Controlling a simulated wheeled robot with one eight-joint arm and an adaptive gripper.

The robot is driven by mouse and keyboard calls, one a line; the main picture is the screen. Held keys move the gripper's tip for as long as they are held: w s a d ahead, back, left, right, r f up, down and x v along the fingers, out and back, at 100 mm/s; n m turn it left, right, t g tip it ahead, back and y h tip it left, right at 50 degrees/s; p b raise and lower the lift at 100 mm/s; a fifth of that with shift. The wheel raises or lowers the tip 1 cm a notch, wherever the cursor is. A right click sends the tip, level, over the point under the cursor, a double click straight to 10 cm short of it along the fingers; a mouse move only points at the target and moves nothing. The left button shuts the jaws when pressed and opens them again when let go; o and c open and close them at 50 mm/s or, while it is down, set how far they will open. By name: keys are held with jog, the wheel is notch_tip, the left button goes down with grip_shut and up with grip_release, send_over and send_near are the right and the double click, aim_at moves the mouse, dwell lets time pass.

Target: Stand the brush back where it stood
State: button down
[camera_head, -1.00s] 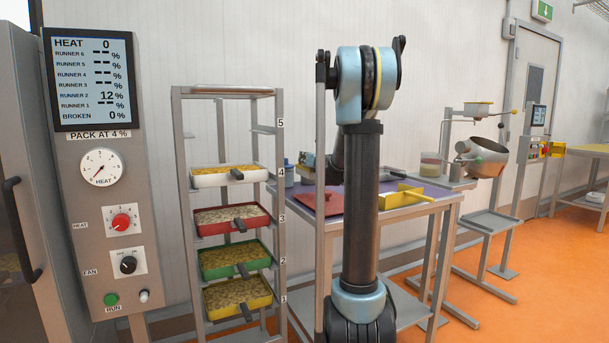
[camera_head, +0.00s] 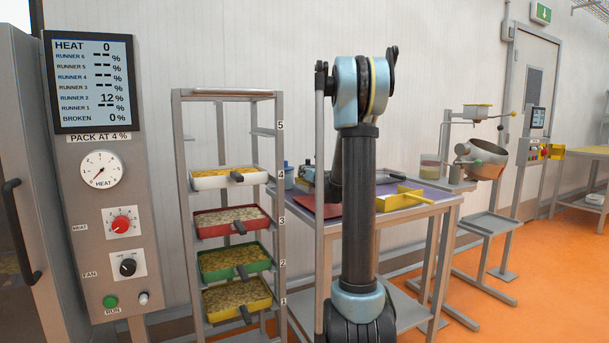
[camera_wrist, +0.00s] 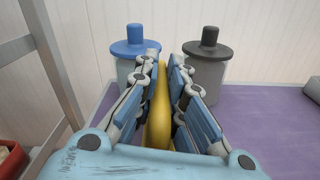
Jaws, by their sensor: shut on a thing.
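In the wrist view my gripper (camera_wrist: 161,85) is shut on a long, smooth yellow thing, seemingly the brush (camera_wrist: 159,112). It stands roughly upright in the picture between the two blue-padded fingers. Its lower part is hidden by the gripper body, and bristles cannot be made out. Beyond the fingers stand a blue-lidded jar (camera_wrist: 134,46) on the left and a black-lidded jar (camera_wrist: 209,45) on the right. In the head view my own arm hides the gripper and the brush.
In the head view a yellow tray (camera_head: 403,197) and a red thing (camera_head: 309,206) lie on the table. A rack (camera_head: 181,150) with several filled trays stands to the left.

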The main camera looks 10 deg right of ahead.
jog(key=shift+f, duration=0.15)
jog(key=c, duration=1.7)
grip_release()
jog(key=shift+s+r, duration=0.1)
jog(key=shift+r, duration=0.3)
jog(key=v, duration=1.1)
jog(key=shift+s+d, duration=0.2)
jog(key=shift+s, duration=0.2)
